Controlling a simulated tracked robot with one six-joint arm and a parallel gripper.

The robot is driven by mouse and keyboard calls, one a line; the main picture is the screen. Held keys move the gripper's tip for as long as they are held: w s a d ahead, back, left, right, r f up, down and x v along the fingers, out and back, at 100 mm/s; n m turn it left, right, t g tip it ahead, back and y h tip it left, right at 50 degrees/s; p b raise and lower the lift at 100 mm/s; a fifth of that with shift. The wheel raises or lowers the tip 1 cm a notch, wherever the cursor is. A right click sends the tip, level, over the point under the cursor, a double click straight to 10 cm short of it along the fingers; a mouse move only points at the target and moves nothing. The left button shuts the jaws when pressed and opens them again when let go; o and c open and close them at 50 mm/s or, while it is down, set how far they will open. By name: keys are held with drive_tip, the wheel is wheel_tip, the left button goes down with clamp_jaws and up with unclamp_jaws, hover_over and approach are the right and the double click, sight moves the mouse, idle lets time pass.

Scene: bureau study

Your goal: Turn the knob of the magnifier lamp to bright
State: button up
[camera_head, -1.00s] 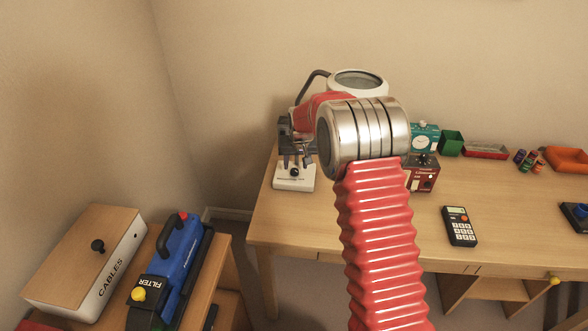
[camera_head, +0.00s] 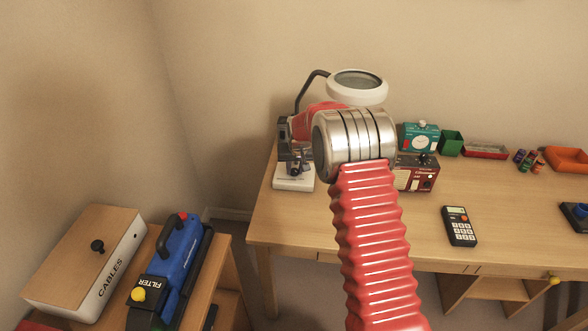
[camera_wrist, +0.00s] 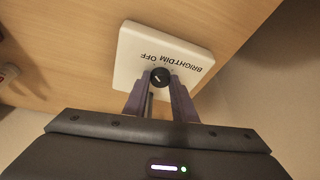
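The magnifier lamp has a white base (camera_head: 293,182) at the desk's left end and a white ring head (camera_head: 358,94) on a dark curved arm. In the wrist view, the base (camera_wrist: 135,50) bears the words BRIGHT, DIM and OFF, upside down, with OFF left and BRIGHT right. The black knob (camera_wrist: 160,78) has a light mark; its exact setting is too small to tell. My gripper (camera_wrist: 158,88) has one finger on each side of the knob, with small gaps visible. In the head view, my gripper (camera_head: 296,168) is low over the base and hides the knob.
A dark red box (camera_head: 416,174) and a teal timer (camera_head: 420,137) stand right of my arm. A black keypad device (camera_head: 459,226) lies on the desk (camera_head: 320,228). Green, red and orange trays are farther right. A blue filter unit (camera_head: 176,262) stands at lower left.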

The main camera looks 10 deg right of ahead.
drive_tip(key=c, duration=0.5)
drive_tip(key=shift+a+m, duration=0.15)
drive_tip(key=shift+m, duration=0.45)
drive_tip(key=shift+a+m+h, duration=0.15)
drive_tip(key=shift+m+h, duration=0.55)
drive_tip(key=shift+m, duration=0.6)
drive_tip(key=m, duration=0.2)
drive_tip(key=m+g+h, duration=0.1)
drive_tip(key=m+h, duration=0.1)
drive_tip(key=m, duration=0.1)
drive_tip(key=shift+w+a+m, duration=0.15)
drive_tip(key=shift+a+m, duration=0.15)
drive_tip(key=m+g, duration=0.1)
drive_tip(key=m, duration=0.1)
drive_tip(key=m+g, duration=0.1)
drive_tip(key=m, duration=0.1)
drive_tip(key=m+h, duration=0.1)
drive_tip(key=m, duration=0.1)
drive_tip(key=shift+w+a+m+g, duration=0.15)
drive_tip(key=shift+w+m+g, duration=0.15)
drive_tip(key=shift+g, duration=0.1)
drive_tip(key=shift+m+g, duration=0.3)
drive_tip(key=shift+m, duration=0.5)
drive_tip(key=shift+w+r+m+g, duration=0.15)
drive_tip(key=shift+m+g, duration=0.25)
drive_tip(key=shift+m, duration=0.8)
